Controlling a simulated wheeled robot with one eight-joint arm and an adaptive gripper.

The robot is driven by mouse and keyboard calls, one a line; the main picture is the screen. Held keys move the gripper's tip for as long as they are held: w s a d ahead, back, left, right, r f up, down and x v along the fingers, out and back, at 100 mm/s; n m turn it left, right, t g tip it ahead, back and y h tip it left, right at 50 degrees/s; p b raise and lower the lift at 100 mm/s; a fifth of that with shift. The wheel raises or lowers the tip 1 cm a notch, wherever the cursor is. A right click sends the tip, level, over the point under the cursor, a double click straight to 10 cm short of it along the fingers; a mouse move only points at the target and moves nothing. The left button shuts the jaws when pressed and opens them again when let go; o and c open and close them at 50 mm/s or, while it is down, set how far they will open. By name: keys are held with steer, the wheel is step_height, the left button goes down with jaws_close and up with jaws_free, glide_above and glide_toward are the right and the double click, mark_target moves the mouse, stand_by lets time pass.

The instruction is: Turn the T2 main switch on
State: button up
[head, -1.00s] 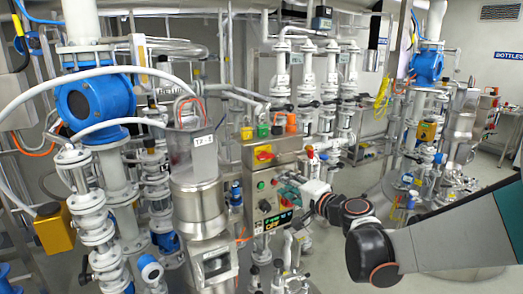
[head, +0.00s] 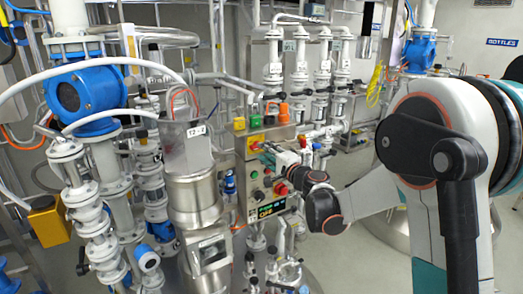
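The T2 control box (head: 243,203) stands in the middle of the view, a metal panel with buttons, a black knob (head: 258,195), a red knob (head: 281,188) and a lit display (head: 270,210). A yellow-backed rotary switch (head: 253,143) sits on its upper face, partly covered by my gripper. I take it to be the main switch; its setting is not readable. My gripper (head: 266,158) is in front of the upper face, close to this switch. Its fingers are small and partly hidden, so contact and opening cannot be told.
A steel vessel labelled T2-2 (head: 193,200) stands close left of the box. Green, yellow and orange connectors (head: 283,114) sit on top of the box. White valves and pipes (head: 272,75) rise behind. Open floor shows at the right, behind my arm.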

steer(key=shift+x, duration=1.95)
steer(key=shift+c, duration=0.6)
jaws_close()
